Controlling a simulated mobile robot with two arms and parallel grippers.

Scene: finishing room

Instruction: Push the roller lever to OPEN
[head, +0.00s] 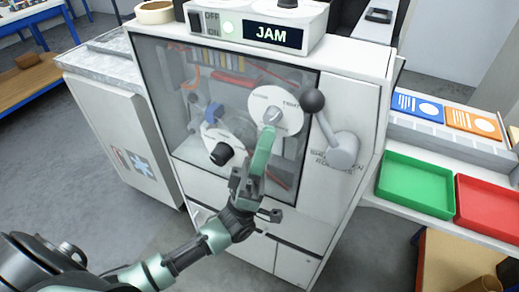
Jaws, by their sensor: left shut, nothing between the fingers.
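The roller lever (327,128) is on the right part of the machine's front. It has a grey hub (343,151) and a black ball knob (313,100), and it tilts up and to the left from the hub. A label reading SHUT, OPEN and ROLLERS lies behind the hub, partly covered. My left gripper (268,133) is shut and empty, pointing up in front of the machine's window, left of the lever. It looks apart from the lever and overlaps the lower edge of a white dial. My right gripper is out of view.
The machine's top box shows JAM on a display (272,35) beside an OFF/ON switch (204,22). Behind the window are white dials (271,103) and a black knob (222,154). A green tray (415,184) and a red tray (489,207) stand on the right.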

